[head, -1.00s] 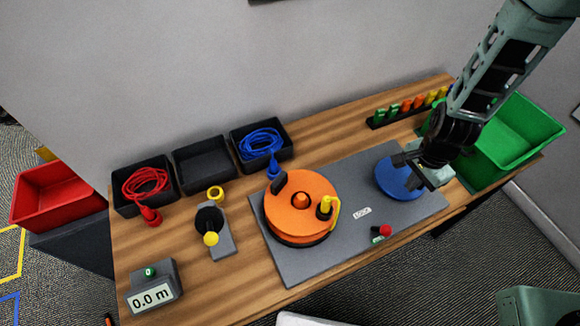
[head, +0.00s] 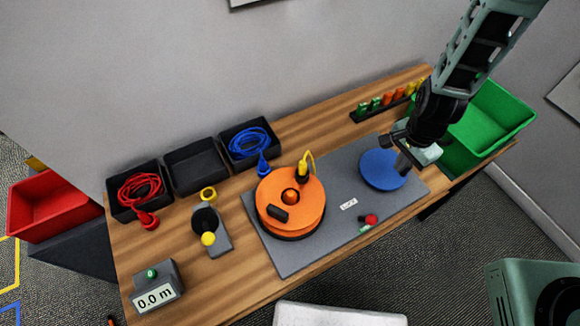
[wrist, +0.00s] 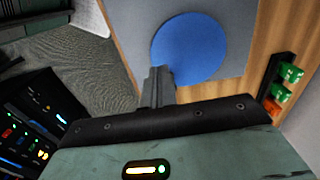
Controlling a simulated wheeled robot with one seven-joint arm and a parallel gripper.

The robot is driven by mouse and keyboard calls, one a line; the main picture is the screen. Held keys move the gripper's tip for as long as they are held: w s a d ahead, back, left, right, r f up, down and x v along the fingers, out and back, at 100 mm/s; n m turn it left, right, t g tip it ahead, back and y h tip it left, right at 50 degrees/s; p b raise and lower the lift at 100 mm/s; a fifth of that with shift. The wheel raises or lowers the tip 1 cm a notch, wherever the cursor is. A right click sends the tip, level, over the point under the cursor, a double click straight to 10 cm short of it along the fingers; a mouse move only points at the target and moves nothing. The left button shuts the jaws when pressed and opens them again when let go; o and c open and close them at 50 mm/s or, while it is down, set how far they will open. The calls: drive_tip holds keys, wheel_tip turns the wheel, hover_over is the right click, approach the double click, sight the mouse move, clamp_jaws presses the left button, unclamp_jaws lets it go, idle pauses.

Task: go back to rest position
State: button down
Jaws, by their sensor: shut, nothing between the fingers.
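My gripper (head: 402,163) is shut and empty at the right part of the grey board (head: 330,232), over the right edge of the blue disc (head: 380,172). In the wrist view the closed fingers (wrist: 158,88) show in front of the blue disc (wrist: 190,48). I cannot tell whether the fingertips touch it. The orange reel (head: 300,213) sits left of the disc on the board, with a yellow cable end (head: 308,163) at its far side and a black knob (head: 278,213) at its near left.
Black bins hold a red cable (head: 142,190) and a blue cable (head: 250,143); the middle bin (head: 196,165) is empty. A length display (head: 155,290) reads 0.0 m. A red button (head: 371,219) is near the front.

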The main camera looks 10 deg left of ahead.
drive_tip(key=s+a+r+n+y+b, duration=0.1)
drive_tip(key=s+a+r+n, duration=0.45)
drive_tip(key=r, duration=0.35)
drive_tip(key=s+a+r+n+y+b, duration=0.1)
drive_tip(key=s+a+r+n, duration=0.3)
drive_tip(key=s+r+n, duration=0.45)
drive_tip(key=s+d+r+n+h+b, duration=0.1)
drive_tip(key=s+d+r+n, duration=0.1)
drive_tip(key=s+r+n, duration=0.2)
wheel_tip(320, 180, up, 2)
drive_tip(key=shift+s+r+n, duration=0.1)
drive_tip(key=shift+s+n, duration=0.2)
drive_tip(key=shift+s, duration=0.8)
